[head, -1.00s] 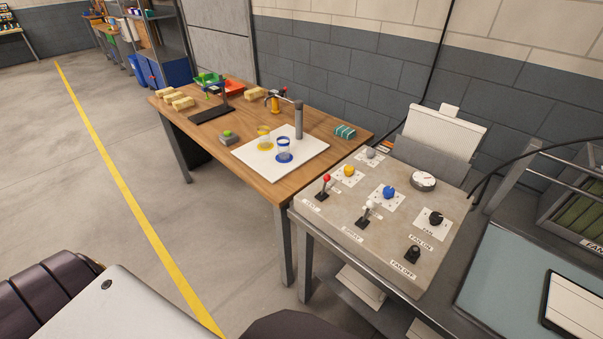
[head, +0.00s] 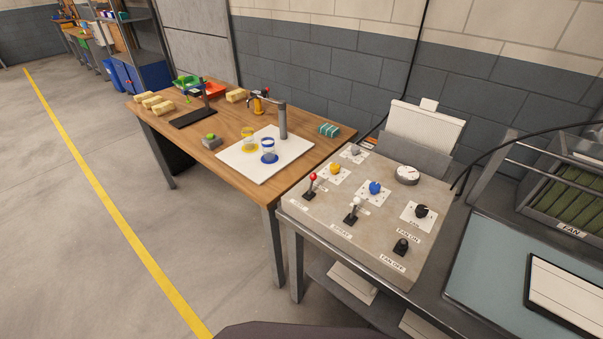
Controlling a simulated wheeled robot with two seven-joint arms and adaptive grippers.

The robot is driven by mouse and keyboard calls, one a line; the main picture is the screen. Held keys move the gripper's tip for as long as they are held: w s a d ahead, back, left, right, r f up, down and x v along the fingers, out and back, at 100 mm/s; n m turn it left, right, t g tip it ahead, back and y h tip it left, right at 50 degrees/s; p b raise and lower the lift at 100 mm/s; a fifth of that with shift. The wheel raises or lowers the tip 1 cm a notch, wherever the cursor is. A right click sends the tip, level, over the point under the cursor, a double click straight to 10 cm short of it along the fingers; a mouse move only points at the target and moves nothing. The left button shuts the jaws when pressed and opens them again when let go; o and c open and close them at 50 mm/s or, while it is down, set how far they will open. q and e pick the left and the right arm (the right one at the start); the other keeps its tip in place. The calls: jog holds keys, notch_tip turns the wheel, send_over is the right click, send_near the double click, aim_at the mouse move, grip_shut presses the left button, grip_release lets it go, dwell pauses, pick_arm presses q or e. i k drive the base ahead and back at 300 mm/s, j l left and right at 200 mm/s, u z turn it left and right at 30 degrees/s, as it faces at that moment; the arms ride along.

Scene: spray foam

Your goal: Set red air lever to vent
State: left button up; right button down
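The red-tipped lever (head: 311,184) stands up from a black base at the left end of the grey control panel (head: 330,222). A small label lies in front of it, too small to read surely in this view. A white-tipped lever (head: 354,208) stands to its right, with a label that seems to read SPRAY. Neither of my grippers is in view. Only a dark part of my own body shows at the bottom edge.
The panel also carries a yellow knob (head: 335,168), a blue knob (head: 375,187), a black fan knob (head: 421,211) and a gauge (head: 407,175). A wooden table (head: 230,169) stands to the left. Open floor (head: 75,240) lies at the left.

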aim_at(313, 176)
jog(key=i+j, duration=0.1)
jog(key=j, duration=0.3)
jog(key=i+j, duration=0.15)
jog(key=j, duration=0.25)
jog(key=i+j, duration=0.1)
jog(key=j, duration=0.25)
jog(key=i+j, duration=0.15)
jog(key=j, duration=0.25)
jog(key=z, duration=0.05)
